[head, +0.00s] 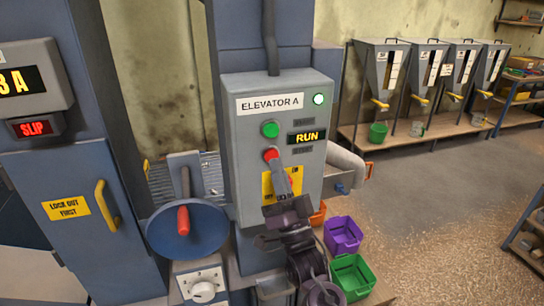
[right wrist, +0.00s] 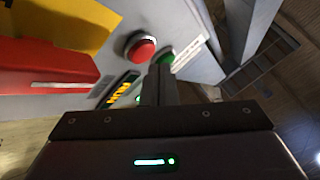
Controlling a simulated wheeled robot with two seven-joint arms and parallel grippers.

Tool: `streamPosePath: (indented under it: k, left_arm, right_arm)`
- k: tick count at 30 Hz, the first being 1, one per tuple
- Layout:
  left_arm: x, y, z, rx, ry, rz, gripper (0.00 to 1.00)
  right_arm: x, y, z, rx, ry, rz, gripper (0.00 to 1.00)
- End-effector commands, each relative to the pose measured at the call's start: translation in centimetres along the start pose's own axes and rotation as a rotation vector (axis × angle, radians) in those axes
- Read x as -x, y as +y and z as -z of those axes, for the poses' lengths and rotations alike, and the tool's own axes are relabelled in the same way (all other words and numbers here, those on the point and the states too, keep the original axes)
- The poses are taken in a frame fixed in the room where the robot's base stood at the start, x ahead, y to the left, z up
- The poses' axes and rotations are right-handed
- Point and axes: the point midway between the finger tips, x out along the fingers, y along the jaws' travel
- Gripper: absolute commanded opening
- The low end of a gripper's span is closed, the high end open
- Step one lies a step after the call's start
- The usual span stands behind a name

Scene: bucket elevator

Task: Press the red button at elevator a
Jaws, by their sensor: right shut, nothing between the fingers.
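The grey elevator A control box (head: 235,150) carries a red button (head: 270,154) below a green button (head: 270,129). I cannot tell whether the tips touch the red button. My left gripper is not in view.
The display (head: 307,138) reads RUN, and a lamp (head: 318,99) is lit. A yellow plate (head: 268,185) with a red switch handle (right wrist: 45,68) lies below the buttons, close to my fingers. A blue wheel (head: 195,242) stands left; purple (head: 342,234) and green (head: 352,275) bins stand right.

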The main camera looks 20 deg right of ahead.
Motion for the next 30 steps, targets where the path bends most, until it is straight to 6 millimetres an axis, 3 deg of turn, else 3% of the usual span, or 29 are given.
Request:
streamPosePath:
  k: [30]
  left_arm:
    - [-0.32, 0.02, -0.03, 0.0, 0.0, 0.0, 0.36]
  right_arm:
    - [-0.62, 0.41, -0.42, 0.0, 0.0, 0.0, 0.0]
